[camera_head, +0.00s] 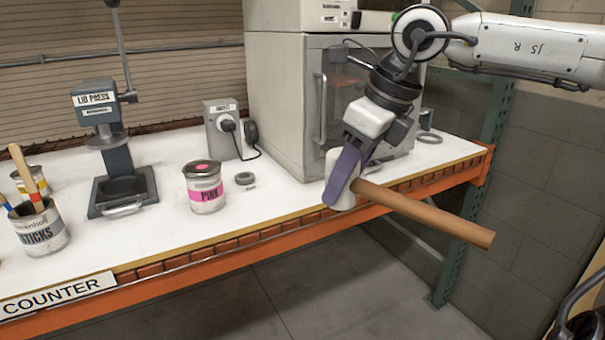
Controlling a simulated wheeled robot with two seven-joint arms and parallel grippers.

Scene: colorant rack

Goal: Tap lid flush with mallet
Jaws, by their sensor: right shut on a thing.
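A mallet with a pale cylindrical head (340,192) and a brown wooden handle (430,215) is in my right gripper (345,180). The gripper's purple fingers are shut on the mallet at its head. The handle sticks out to the right, past the counter's front edge. A paint can with a pink label (205,190) stands upright on the white counter, left of the mallet and apart from it. Its lid (202,168) has a pink dot on top. I cannot tell whether the lid sits flush. My left gripper is not in view.
A lid press (118,150) stands left of the can. A can of sticks (38,228) is at the far left. A grey box with a plugged cord (224,128) and a cabinet (300,105) stand behind.

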